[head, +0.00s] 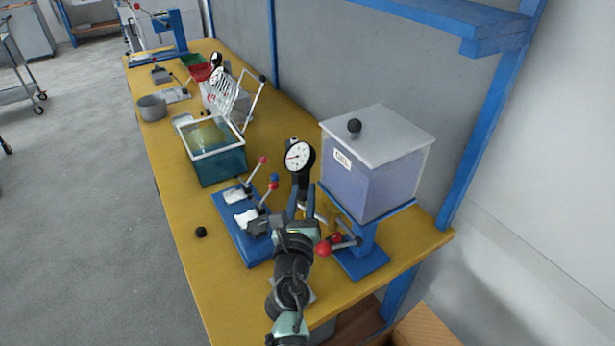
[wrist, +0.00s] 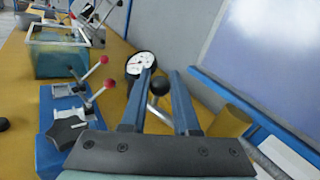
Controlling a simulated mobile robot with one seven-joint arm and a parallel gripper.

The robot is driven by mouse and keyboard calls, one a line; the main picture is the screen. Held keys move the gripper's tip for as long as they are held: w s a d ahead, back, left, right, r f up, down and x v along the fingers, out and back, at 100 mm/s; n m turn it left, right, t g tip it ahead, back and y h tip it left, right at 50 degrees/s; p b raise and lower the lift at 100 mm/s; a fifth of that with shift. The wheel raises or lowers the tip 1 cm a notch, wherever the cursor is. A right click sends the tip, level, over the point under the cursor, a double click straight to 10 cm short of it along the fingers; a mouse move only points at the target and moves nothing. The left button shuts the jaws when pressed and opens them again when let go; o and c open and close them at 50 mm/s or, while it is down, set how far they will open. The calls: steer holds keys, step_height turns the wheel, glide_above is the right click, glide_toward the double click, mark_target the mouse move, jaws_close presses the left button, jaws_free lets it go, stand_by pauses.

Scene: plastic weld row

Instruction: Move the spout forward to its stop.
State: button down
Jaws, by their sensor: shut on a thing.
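The gel dispenser is a clear tank (head: 370,170) with a white lid and a "GEL" label on a blue stand (head: 362,262). A brass-coloured cylinder (wrist: 230,120) sits under the tank, and a pale tube (head: 319,214) reaches from there towards my gripper (head: 301,192). I take the tube for the spout; its outlet is hidden. In the wrist view a black ball knob (wrist: 159,87) sits between the fingers of my gripper (wrist: 162,74), which is shut on it. How the knob joins the spout is hidden.
A dial gauge (head: 299,156) stands just beyond my gripper. To the left is a blue clamp fixture (head: 238,240) with red-knobbed levers. A red-knobbed handle (head: 324,248) is close on the right. A teal tank (head: 218,168) stands farther back. A black ball (head: 201,232) lies near the left edge.

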steer(key=shift+s+a+n+y, duration=0.1)
steer(key=shift+s+n+y, duration=0.15)
steer(key=shift+y, duration=0.25)
steer(key=c, duration=0.9)
jaws_free()
steer(key=shift+c, duration=0.2)
